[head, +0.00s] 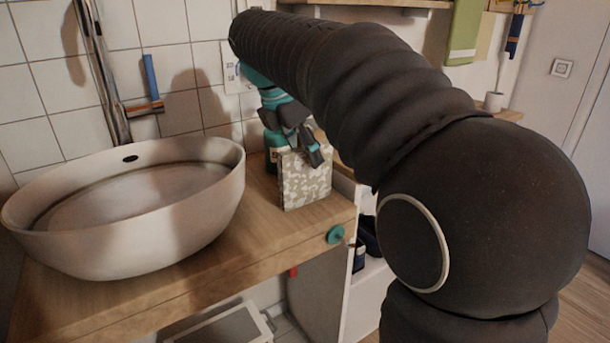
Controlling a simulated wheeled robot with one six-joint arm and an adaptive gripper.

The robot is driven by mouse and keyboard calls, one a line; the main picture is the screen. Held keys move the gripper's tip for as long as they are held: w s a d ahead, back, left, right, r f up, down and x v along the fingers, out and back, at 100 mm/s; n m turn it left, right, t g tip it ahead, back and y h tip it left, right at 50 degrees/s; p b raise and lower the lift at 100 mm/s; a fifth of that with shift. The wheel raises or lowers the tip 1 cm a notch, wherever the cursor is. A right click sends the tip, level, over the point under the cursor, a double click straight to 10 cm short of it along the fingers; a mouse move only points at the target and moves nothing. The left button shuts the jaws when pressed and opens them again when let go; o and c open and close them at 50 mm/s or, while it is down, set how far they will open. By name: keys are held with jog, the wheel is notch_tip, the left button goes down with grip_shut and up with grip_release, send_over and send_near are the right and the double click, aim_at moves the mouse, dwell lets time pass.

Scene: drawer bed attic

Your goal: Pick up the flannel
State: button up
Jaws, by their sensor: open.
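My gripper (302,150) is open, pointing down over the right end of the wooden counter. Directly below and against its fingers in the picture is a grey-and-white mottled, square-looking thing (306,182) that stands on the counter; I cannot tell if it is cloth or a box, or whether the fingers touch it. A green cloth (465,32) with a pale stripe hangs at the top right, apart from my gripper. I cannot tell which of these two is the flannel.
A white oval basin (125,215) fills the counter's (215,262) left side, with a tall tap (105,75) behind it. A dark teal bottle (272,152) stands beside the mottled thing, partly hidden by my gripper. A small cup (493,102) sits on a shelf at right.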

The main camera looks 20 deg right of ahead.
jog(key=shift+d+f, duration=0.15)
jog(key=shift+f, duration=0.15)
jog(key=shift+c, duration=0.2)
grip_shut()
